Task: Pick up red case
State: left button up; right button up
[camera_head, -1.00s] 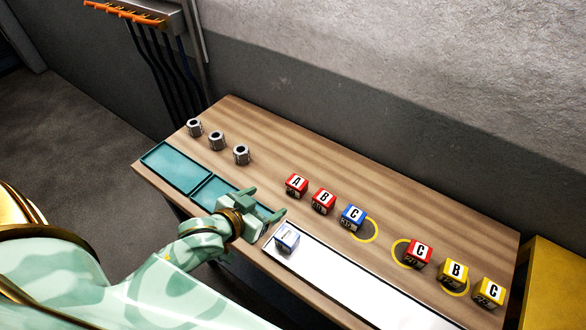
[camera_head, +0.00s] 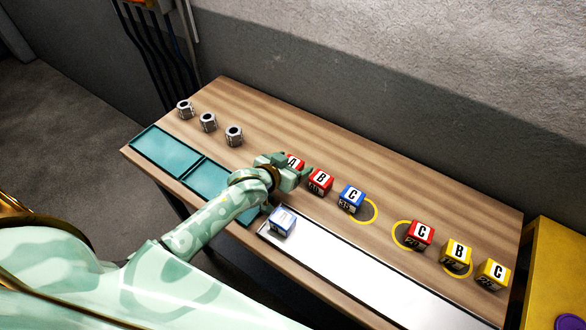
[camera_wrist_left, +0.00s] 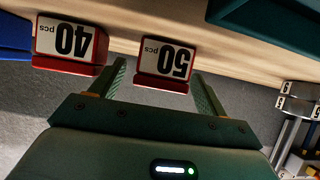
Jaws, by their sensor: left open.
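Three red cases show in the head view. The red case A (camera_head: 296,162) is partly hidden by my left gripper. The red case B (camera_head: 320,181) stands just right of it, and the red case C (camera_head: 420,235) stands farther right. My left gripper (camera_head: 296,169) is open at case A. In the left wrist view, a red case marked 50 pcs (camera_wrist_left: 166,66) sits between the fingertips of my left gripper (camera_wrist_left: 160,82), with visible space beside both fingers. Another red case marked 40 pcs (camera_wrist_left: 68,44) lies just outside the left finger. My right gripper is not seen.
A blue case C (camera_head: 351,198) and two yellow cases (camera_head: 455,254) stand along the table (camera_head: 350,150). Several metal nuts (camera_head: 208,122) stand behind teal trays (camera_head: 165,150). A white and blue box (camera_head: 282,222) stands on a white strip (camera_head: 380,285). A yellow cabinet (camera_head: 560,270) is at right.

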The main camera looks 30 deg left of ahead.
pick_arm(q)
jog(key=shift+w+f, duration=0.2)
jog(key=shift+w, duration=0.1)
jog(key=shift+s+r, duration=0.1)
jog(key=c, duration=1.1)
jog(key=shift+c, duration=0.2)
